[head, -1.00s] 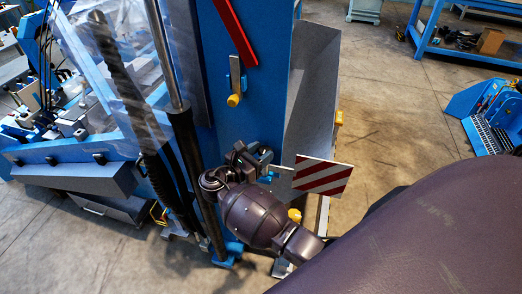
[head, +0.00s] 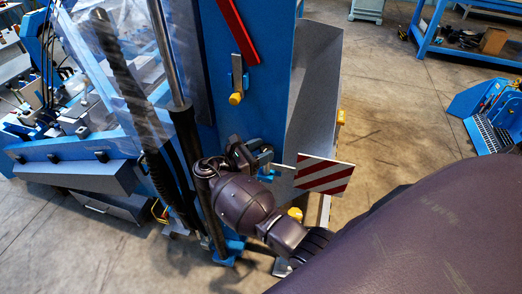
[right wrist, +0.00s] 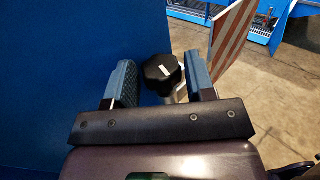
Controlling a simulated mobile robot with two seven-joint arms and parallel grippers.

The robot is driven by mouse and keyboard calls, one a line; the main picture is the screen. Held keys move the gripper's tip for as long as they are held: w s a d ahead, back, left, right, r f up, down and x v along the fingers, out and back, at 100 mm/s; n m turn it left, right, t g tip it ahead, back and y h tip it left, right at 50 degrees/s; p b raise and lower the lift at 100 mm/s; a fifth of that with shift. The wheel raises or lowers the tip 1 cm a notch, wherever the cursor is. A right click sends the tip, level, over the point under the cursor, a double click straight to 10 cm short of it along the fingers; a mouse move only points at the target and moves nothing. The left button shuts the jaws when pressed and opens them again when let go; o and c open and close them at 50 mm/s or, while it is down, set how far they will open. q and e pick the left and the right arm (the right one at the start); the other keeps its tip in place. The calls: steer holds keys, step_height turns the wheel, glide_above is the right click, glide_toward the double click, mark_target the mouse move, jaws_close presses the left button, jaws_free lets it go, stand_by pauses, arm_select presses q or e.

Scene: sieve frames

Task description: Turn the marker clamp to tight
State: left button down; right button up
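The marker clamp's black lobed knob (right wrist: 162,72), with a white line on its top, shows in the right wrist view. My right gripper (right wrist: 160,82) is open, with its two blue-grey padded fingers to the left and right of the knob. Gaps show between the knob and both fingers. In the head view my right gripper (head: 256,157) is at the blue column, and it hides the knob. The red-and-white striped marker plate (head: 324,174) stands out to the right of it; it also shows in the right wrist view (right wrist: 230,35). My left gripper is out of view.
The blue column (head: 262,110) carries a red bar (head: 238,32) and a yellow-tipped lever (head: 236,98) above my gripper. A dark vertical rod (head: 188,140) stands close left of my wrist. Open floor (head: 400,125) lies to the right.

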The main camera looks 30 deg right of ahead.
steer(key=o, duration=0.3)
steer(key=shift+r, duration=0.1)
steer(key=shift+n+t, duration=0.3)
steer(key=shift+t, duration=0.2)
